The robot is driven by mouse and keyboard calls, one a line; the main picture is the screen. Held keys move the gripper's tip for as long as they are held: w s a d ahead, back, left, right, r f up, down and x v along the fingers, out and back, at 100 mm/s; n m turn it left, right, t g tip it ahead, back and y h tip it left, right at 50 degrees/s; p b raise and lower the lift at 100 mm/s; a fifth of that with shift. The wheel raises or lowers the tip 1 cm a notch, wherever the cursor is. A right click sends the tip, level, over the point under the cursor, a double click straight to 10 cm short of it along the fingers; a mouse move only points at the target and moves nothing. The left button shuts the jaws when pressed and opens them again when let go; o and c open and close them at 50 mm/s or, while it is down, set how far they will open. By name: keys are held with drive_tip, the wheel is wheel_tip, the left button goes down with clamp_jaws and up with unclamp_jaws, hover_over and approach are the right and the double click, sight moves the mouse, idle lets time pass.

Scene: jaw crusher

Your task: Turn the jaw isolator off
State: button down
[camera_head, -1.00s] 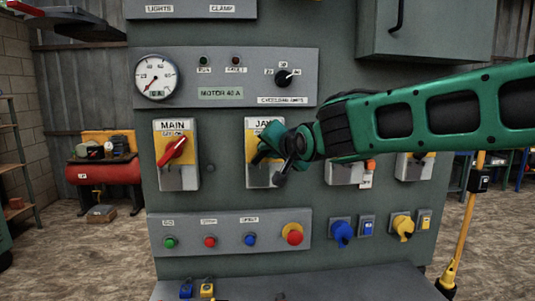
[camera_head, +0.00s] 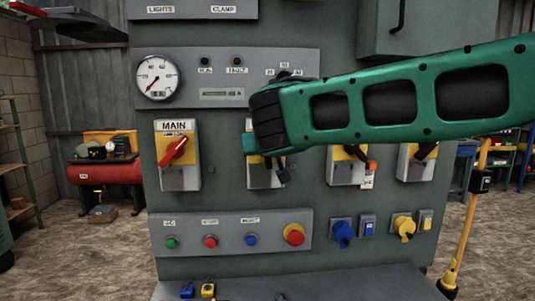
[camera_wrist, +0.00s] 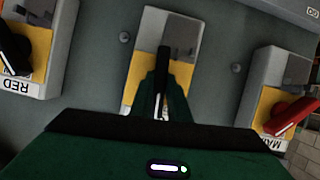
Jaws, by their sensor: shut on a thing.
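The jaw isolator is a grey box with a yellow plate; in the head view its lower part (camera_head: 265,181) shows below my arm, which hides its handle and most of its label. In the wrist view, which is turned over, the jaw isolator (camera_wrist: 178,30) stands in the middle. Its black handle (camera_wrist: 161,73) lies roughly along the box's long axis. My gripper (camera_wrist: 160,92) is shut on this handle, with green fingers on both sides of it. In the head view only a green bit of my gripper (camera_head: 249,143) shows past the arm.
The main isolator (camera_head: 177,155), with a slanted red handle, is to the left. Two more isolators (camera_head: 346,165) (camera_head: 416,165) are to the right, the nearer one with a red-orange item and tag. Below is a button panel with a red emergency stop (camera_head: 293,234).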

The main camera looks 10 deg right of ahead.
drive_tip(key=shift+a+f+n+t+h, duration=0.15)
drive_tip(key=shift+n+h, duration=0.65)
drive_tip(key=shift+n, duration=0.5)
drive_tip(key=shift+f+n+t+h, duration=0.15)
drive_tip(key=shift+n+h, duration=0.65)
drive_tip(key=shift+n, duration=0.5)
drive_tip(key=c, duration=1.7)
unclamp_jaws()
drive_tip(key=shift+r, duration=0.1)
drive_tip(key=shift+r, duration=0.1)
drive_tip(key=v, duration=1)
drive_tip(key=shift+s+a, duration=0.2)
drive_tip(key=shift+s, duration=0.15)
